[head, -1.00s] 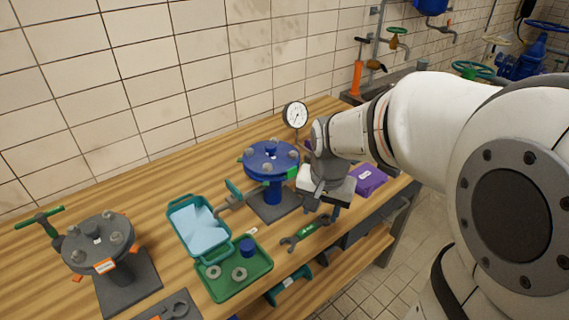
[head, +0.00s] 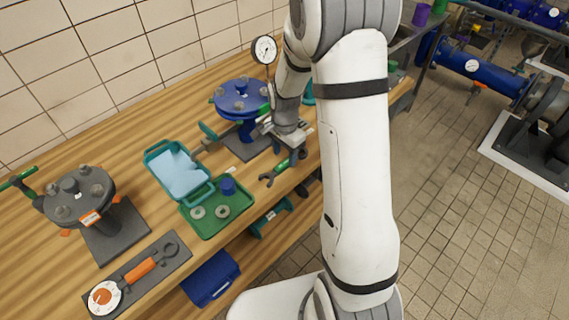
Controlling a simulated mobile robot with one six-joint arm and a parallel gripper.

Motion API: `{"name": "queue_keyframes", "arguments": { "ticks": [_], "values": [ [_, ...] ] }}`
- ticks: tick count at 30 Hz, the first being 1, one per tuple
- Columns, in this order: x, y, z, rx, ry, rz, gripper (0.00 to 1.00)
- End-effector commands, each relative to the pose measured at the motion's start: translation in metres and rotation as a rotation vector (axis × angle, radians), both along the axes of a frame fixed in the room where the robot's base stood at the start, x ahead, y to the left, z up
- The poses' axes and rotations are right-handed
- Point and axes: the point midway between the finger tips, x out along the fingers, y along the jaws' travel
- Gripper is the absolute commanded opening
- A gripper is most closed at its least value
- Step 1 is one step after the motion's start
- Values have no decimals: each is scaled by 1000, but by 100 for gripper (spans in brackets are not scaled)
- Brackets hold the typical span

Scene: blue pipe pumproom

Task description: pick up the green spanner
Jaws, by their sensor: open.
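The green spanner (head: 282,166) lies near the front edge of the wooden workbench, with grey open jaws at its left end and a green band on its handle. Its right end is partly hidden by my gripper. My gripper (head: 290,150) is open, pointing down at the spanner's right end. I cannot tell whether the fingers straddle the handle or are still above it.
A blue flanged valve on a stand (head: 241,97) is close behind my gripper, with a dial gauge (head: 264,50) beyond. A green tray (head: 210,226) with washers and a blue cup, and a teal bin (head: 176,170), are to the left. A grey flanged stand (head: 78,195) is farther left.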

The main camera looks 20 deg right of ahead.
Motion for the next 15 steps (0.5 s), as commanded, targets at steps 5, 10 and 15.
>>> {"name": "queue_keyframes", "arguments": {
  "ticks": [5,10,15],
  "values": [
    [-3,1,-24,0,4,0,47],
    [-2,1,-32,0,0,1,47],
    [-2,1,-32,0,0,1,47]
  ]
}}
